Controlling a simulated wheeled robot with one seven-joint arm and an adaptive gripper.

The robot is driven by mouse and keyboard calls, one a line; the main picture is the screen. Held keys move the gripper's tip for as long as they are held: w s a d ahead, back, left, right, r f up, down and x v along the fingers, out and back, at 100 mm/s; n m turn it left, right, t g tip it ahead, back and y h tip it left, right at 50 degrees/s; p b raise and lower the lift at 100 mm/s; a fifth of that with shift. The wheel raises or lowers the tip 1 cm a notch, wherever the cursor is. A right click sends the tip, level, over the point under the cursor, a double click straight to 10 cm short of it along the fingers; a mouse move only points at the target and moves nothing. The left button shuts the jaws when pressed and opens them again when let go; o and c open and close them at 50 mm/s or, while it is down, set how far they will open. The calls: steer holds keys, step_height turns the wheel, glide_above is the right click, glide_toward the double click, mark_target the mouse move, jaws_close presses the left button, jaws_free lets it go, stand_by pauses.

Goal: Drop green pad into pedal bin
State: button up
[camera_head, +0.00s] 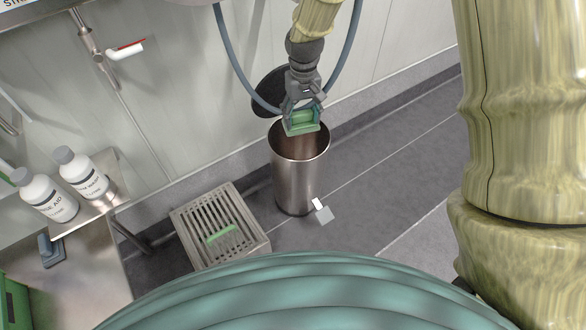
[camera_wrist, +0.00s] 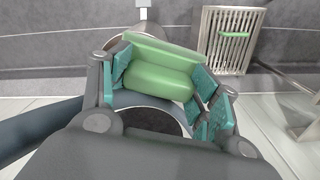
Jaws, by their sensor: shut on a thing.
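The green pad (camera_head: 302,122) is held in my gripper (camera_head: 303,108), directly over the open mouth of the pedal bin (camera_head: 297,180). The bin is a tall brushed-metal cylinder with a dark lid (camera_head: 268,90) tipped up behind it and a pedal (camera_head: 325,214) at its foot. In the wrist view the green pad (camera_wrist: 158,72) sits between the teal finger pads of my gripper (camera_wrist: 160,88). The bin's rim (camera_wrist: 115,42) shows behind and below the pad, partly hidden by it. I cannot tell whether the pad is just above the rim or slightly inside it.
Two white bottles (camera_head: 48,196) stand on a small shelf (camera_head: 98,200) at left. The wall is close behind the bin; grey floor (camera_head: 385,165) lies clear to its right.

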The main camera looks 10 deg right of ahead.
steer(key=w+d+f+n, duration=0.1)
steer(key=w+d+f, duration=0.3)
steer(key=w+f, duration=0.7)
step_height(320, 180, down, 3)
steer(key=shift+d, duration=0.2)
steer(key=shift+w, duration=0.1)
stand_by(0.3)
steer(key=o, duration=1.1)
step_height(320, 180, up, 12)
steer(key=shift+r, duration=0.1)
stand_by(0.3)
